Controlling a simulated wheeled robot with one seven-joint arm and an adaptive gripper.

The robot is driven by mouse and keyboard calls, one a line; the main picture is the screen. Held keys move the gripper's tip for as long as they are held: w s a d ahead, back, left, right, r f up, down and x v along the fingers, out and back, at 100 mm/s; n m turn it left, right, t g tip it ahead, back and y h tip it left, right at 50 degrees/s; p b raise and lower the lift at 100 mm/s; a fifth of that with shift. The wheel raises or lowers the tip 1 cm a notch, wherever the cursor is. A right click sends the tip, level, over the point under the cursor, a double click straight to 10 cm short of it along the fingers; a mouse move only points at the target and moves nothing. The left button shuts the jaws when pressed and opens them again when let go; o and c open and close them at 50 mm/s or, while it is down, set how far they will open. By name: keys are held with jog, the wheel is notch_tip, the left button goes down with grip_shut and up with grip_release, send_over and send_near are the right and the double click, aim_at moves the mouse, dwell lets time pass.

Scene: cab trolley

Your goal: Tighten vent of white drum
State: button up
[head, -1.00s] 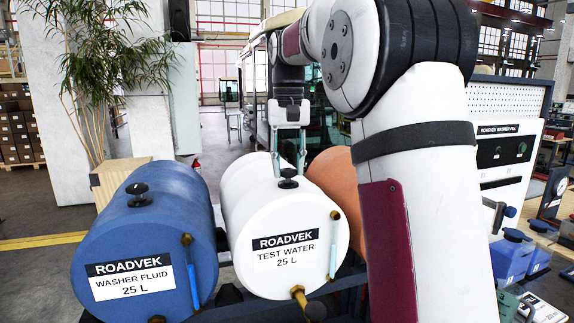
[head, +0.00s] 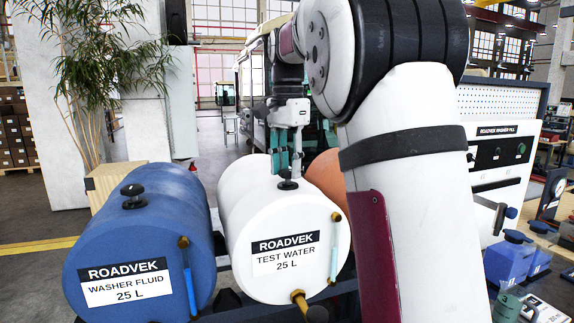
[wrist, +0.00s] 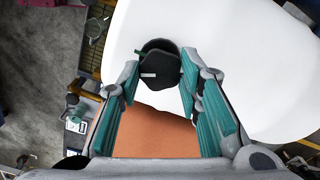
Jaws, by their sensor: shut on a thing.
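The white drum (head: 245,208), labelled "TEST WATER 25 L", lies on its side between a blue drum and an orange drum. Its black vent (head: 288,184) is a small knob on top. My gripper (head: 287,166) points down over the drum, its teal-padded fingers closed on the vent. The wrist view shows the vent (wrist: 160,70) as a dark knob with a small white mark, between the fingertips. The white drum (wrist: 250,60) also shows there beneath the fingers. The vent's base and thread are hidden.
The blue drum (head: 140,235), with its own black vent (head: 133,195), stands close at the left. The orange drum (head: 326,172) is at the right, mostly behind my arm. A washer fill panel (head: 498,150) and a bench with blue containers (head: 510,258) are at the far right.

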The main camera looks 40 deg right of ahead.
aim_at(288, 170)
jog(key=m, duration=0.4)
jog(key=shift+m, duration=0.4)
dwell(0.4)
jog(key=o, duration=1.1)
jog(key=shift+o, duration=0.2)
jog(key=shift+r, duration=0.1)
notch_tip(288, 170, up, 6)
jog(key=shift+d, duration=0.1)
jog(key=shift+r, duration=0.7)
